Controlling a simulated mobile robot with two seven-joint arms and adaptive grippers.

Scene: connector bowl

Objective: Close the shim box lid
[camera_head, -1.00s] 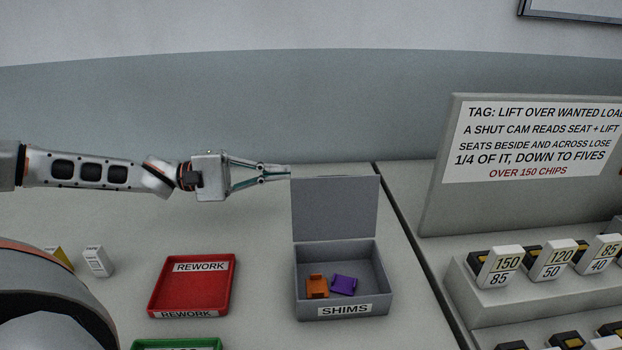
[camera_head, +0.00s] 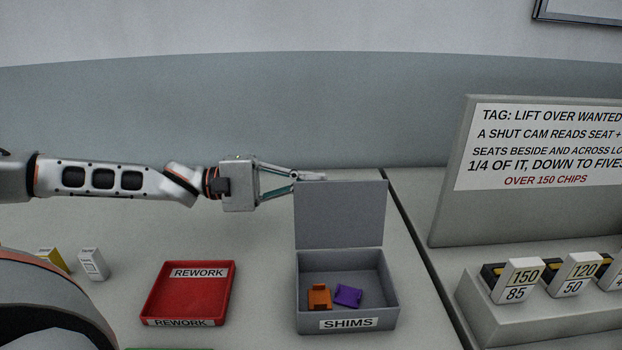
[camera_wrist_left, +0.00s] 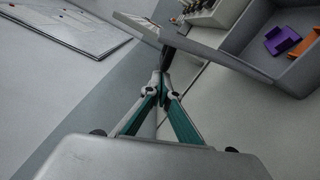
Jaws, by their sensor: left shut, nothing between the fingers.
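The grey shim box (camera_head: 359,324) stands on the table with its label facing me. Its lid (camera_head: 340,215) is open and stands about upright at the back edge. An orange piece (camera_head: 319,297) and a purple piece (camera_head: 348,296) lie inside the box. My left gripper (camera_head: 318,177) is shut and empty, its fingertips at the lid's top edge, near the left corner and seemingly behind it. In the left wrist view the closed fingertips (camera_wrist_left: 164,62) are close beside the lid (camera_wrist_left: 205,52); contact cannot be told. My right gripper is not in view.
A red rework tray (camera_head: 190,290) lies left of the box. Small white and yellow blocks (camera_head: 93,264) stand further left. A sign board (camera_head: 540,150) and a stepped rack (camera_head: 500,315) with numbered blocks stand to the right. Bare table lies between tray and box.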

